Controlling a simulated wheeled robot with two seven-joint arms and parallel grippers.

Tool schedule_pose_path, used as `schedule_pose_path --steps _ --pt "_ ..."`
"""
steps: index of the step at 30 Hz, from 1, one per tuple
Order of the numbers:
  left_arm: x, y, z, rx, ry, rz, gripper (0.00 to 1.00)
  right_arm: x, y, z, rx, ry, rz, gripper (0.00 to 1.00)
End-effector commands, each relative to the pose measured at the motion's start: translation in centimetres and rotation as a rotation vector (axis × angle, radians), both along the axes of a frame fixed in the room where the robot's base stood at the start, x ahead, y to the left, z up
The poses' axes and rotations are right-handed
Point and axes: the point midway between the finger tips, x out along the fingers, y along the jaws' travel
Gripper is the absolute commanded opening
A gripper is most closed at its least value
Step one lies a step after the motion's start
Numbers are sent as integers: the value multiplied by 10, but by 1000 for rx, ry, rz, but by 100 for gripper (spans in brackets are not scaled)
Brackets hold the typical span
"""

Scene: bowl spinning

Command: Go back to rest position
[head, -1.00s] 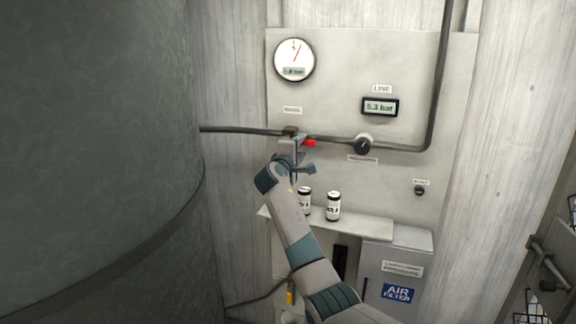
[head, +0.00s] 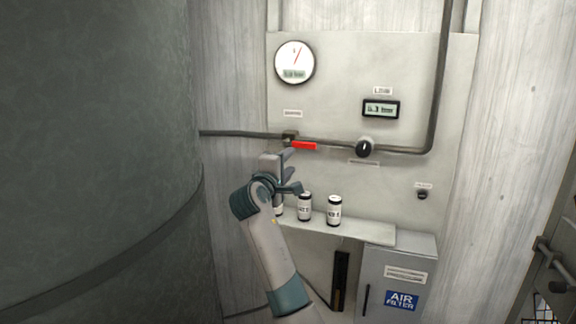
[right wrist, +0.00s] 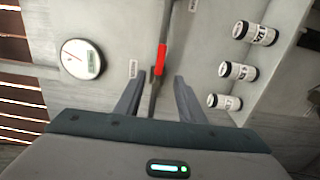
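My right gripper (head: 288,170) is in front of the wall panel, below and a little left of the red valve handle (head: 303,146). In the right wrist view its two fingers (right wrist: 158,98) are spread apart with nothing between them touching. The red handle (right wrist: 160,60) lies beyond the fingertips there and looks clear of them. The handle lies about level along the dark pipe (head: 240,133). My left gripper is not in view.
Several white cans with black lids, such as one can (head: 334,210), stand on a shelf (head: 350,231) below the panel. A round gauge (head: 294,62), a digital display (head: 380,108) and a black knob (head: 364,148) are on the panel. A large dark tank (head: 90,150) fills the left.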

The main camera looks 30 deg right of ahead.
Motion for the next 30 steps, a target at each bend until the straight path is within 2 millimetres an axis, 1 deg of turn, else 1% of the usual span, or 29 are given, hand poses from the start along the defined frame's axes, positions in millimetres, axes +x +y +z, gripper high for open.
schedule_pose_path --steps 12,14,17,20,23,24,26,27,29,30 --pt "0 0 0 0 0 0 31 1 0 -1 1 1 1 36" --pt "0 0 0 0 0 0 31 1 0 -4 2 3 3 36" --pt "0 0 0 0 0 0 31 6 3 -17 9 17 17 36" --pt "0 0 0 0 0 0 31 14 7 -43 21 38 43 36" --pt "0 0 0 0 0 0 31 23 15 -84 46 71 83 36" --pt "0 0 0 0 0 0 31 27 19 -105 61 88 101 36" --pt "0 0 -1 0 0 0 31 32 25 -138 86 113 130 36" --pt "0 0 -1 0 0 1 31 34 30 -162 104 131 150 36" --pt "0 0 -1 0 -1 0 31 36 37 -200 136 158 180 36" --pt "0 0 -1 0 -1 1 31 36 42 -225 159 175 197 36"
